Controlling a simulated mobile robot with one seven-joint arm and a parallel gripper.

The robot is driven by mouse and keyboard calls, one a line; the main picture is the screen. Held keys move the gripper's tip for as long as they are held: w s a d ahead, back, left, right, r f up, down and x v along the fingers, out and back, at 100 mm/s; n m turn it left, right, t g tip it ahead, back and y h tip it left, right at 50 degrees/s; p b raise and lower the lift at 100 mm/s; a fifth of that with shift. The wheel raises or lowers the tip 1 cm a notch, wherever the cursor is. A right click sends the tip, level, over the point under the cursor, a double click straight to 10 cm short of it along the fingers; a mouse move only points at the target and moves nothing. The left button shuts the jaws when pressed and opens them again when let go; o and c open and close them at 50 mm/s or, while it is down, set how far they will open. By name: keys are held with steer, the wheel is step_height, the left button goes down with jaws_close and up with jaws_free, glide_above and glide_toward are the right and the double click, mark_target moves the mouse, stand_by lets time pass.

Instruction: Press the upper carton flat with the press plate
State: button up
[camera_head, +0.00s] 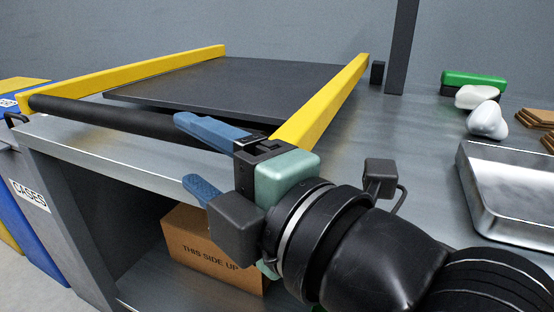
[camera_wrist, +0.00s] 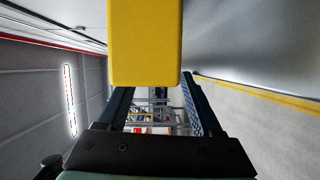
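The press plate (camera_head: 235,85) is a dark flat slab between two yellow arms above the metal worktop. A black handle bar (camera_head: 110,115) joins the arms' near ends. My gripper (camera_head: 182,150) is open, blue fingers apart, at the near edge beside the handle's right part. Nothing shows held between the fingers. In the wrist view, the end of a yellow arm (camera_wrist: 145,45) lies ahead of my gripper (camera_wrist: 158,100). A brown carton (camera_head: 205,245) marked THIS SIDE UP stands on the shelf below the worktop. No carton shows under the plate; that space is hidden.
A metal tray (camera_head: 510,195) sits at the right of the worktop. Behind it are a green-topped block (camera_head: 474,79), white lumpy items (camera_head: 487,120) and brown flat pieces (camera_head: 540,117). A dark post (camera_head: 402,45) rises at the back. A blue case (camera_head: 40,235) stands at left.

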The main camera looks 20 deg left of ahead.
steer(key=p+v, duration=0.1)
steer(key=v, duration=0.7)
steer(key=shift+s+d+p, duration=0.15)
steer(key=shift+p, duration=0.15)
